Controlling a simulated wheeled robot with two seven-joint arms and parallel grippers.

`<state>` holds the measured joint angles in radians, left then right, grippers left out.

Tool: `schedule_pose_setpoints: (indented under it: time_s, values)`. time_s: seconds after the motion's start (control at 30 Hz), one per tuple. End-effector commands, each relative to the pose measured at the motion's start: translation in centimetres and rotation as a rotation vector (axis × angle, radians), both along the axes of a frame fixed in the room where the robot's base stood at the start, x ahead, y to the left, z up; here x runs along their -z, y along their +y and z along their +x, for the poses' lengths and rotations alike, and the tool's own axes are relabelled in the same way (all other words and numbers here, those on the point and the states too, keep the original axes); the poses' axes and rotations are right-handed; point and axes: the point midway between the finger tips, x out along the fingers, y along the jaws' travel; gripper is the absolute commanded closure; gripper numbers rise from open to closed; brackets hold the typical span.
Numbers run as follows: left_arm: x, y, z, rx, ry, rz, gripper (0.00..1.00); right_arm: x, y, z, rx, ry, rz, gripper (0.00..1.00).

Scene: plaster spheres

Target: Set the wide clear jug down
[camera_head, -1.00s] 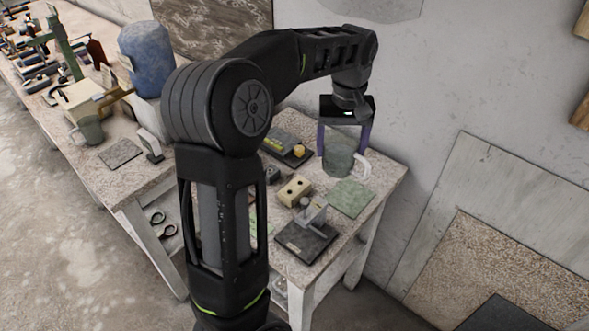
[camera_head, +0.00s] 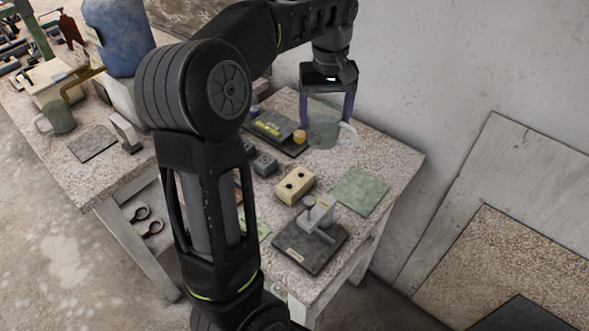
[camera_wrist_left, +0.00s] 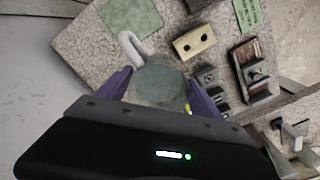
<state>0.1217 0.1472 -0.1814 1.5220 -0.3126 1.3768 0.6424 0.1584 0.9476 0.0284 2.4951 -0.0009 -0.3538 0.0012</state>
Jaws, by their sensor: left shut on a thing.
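The wide clear jug (camera_head: 323,128) is a see-through, greyish-green vessel with a white handle on its right side. My left gripper (camera_head: 327,106) is shut on it, with one purple finger on each side, over the back of the near table end. The jug looks upright; I cannot tell whether its base touches the tabletop. In the left wrist view the jug (camera_wrist_left: 160,84) sits between the fingers of the gripper (camera_wrist_left: 160,92), its handle pointing up and left. My right gripper is not in view.
A green mat (camera_head: 360,191) lies on the speckled table (camera_head: 395,152), right of a cream block with two holes (camera_head: 295,185). A dark-based device (camera_head: 310,240) stands in front. A dark tray (camera_head: 275,131) is left of the jug. Another mug (camera_head: 58,117) stands far left.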

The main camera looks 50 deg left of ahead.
Motion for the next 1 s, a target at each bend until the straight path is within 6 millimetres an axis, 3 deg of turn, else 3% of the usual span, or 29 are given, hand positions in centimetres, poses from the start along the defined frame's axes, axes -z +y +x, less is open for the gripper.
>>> schedule_pose_setpoints:
  time_s: [0.43,0.8,1.0]
  values:
    - [0.5,0.0,0.0,0.000,0.000,0.000,0.82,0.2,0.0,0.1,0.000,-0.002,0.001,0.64]
    - [6.0,0.0,0.0,0.000,0.001,0.000,0.82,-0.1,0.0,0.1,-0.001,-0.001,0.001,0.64]
    - [6.6,0.0,0.0,0.000,-0.001,0.000,0.82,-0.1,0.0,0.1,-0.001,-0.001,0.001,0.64]
